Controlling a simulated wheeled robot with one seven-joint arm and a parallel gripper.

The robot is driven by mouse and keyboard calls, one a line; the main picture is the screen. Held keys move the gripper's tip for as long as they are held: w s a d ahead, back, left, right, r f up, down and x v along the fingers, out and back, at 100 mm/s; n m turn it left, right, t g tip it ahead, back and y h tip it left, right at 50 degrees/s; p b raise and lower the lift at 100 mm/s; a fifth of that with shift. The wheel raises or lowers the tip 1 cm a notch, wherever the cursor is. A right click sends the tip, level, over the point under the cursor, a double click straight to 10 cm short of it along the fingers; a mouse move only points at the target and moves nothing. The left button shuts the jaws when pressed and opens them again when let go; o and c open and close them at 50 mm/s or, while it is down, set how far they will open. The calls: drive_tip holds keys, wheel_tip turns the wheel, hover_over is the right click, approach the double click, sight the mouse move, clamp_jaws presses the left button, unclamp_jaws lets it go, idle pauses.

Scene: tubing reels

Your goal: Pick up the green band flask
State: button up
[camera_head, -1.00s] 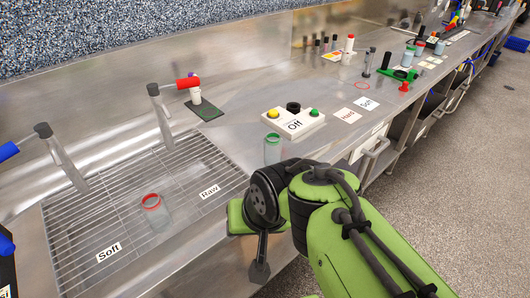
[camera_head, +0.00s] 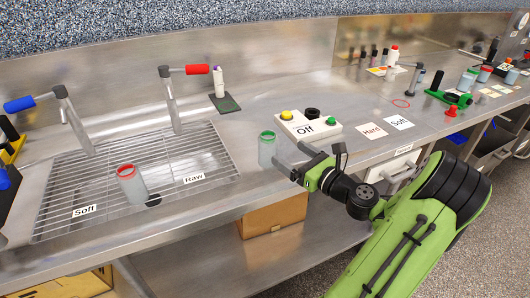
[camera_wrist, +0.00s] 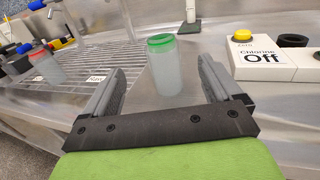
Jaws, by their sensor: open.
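The green band flask (camera_head: 267,149) is a clear, pale cylinder with a green rim. It stands upright on the steel counter, just right of the sink grate and left of the control box. In the wrist view the flask (camera_wrist: 163,68) stands ahead, between the lines of the two fingers and a little beyond their tips. My gripper (camera_head: 296,164) is at the counter's front edge, to the right of the flask. In the wrist view my gripper (camera_wrist: 158,82) is open and empty, with a finger on each side of the flask's outline.
A red-rimmed flask (camera_head: 131,186) stands on the sink grate (camera_head: 90,190). The control box marked Off (camera_head: 308,126) is close to the right of the green flask. Taps with blue (camera_head: 19,104) and red (camera_head: 197,70) handles rise behind the sink.

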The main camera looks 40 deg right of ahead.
sight(275, 144)
drive_tip(key=w+b, duration=0.1)
drive_tip(key=w, duration=0.4)
drive_tip(key=w+b, duration=0.1)
drive_tip(key=w, duration=0.4)
drive_tip(key=shift+w+d+f, duration=0.15)
drive_tip(key=shift+w+f, duration=0.05)
drive_tip(key=shift+w, duration=0.1)
drive_tip(key=shift+s, duration=0.1)
